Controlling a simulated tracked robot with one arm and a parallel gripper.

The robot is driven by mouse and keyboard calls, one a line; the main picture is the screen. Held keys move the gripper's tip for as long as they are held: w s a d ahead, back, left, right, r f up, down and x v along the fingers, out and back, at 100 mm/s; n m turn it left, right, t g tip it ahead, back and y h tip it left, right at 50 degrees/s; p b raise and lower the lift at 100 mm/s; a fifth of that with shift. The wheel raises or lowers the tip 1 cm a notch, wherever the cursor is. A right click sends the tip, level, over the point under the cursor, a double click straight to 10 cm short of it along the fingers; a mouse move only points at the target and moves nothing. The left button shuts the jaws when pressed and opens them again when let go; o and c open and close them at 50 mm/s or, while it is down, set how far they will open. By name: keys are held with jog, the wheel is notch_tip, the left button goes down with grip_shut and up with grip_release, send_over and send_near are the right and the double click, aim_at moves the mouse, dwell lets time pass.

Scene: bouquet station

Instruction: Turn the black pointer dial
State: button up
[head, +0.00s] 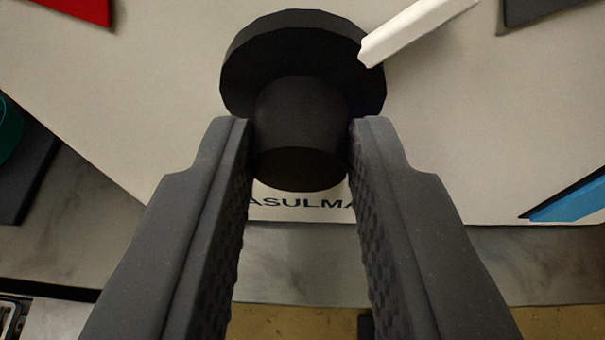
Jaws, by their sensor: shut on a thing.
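The black dial (300,135) has a wide round base and a narrower round knob that faces me. It sits on a pale panel (150,110) in the upper middle of the head view. A white pointer (415,32) sticks out from the dial's upper right edge, aimed up and right. My gripper (300,150) is shut on the knob, with one dark grey finger at its left side and one at its right. Dark lettering on the panel below the knob is partly hidden by the fingers and the knob.
A red piece (80,8) is at the top left and a blue piece (572,203) at the right edge. A dark piece (535,10) is at the top right. A dark item with a green round part (8,128) is at the left edge. A grey surface lies below the panel.

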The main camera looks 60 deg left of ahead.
jog(key=shift+w+m+g+y+b, duration=0.1)
jog(key=shift+m+g+y+b, duration=0.2)
jog(key=shift+m+y+b, duration=0.35)
jog(key=shift+m, duration=0.35)
jog(key=o, duration=1)
jog(key=shift+d, duration=0.1)
jog(key=p+v, duration=0.3)
jog(key=v, duration=1)
jog(key=shift+d+r+p, duration=0.25)
jog(key=shift+r+p, duration=0.05)
jog(key=shift+p, duration=0.1)
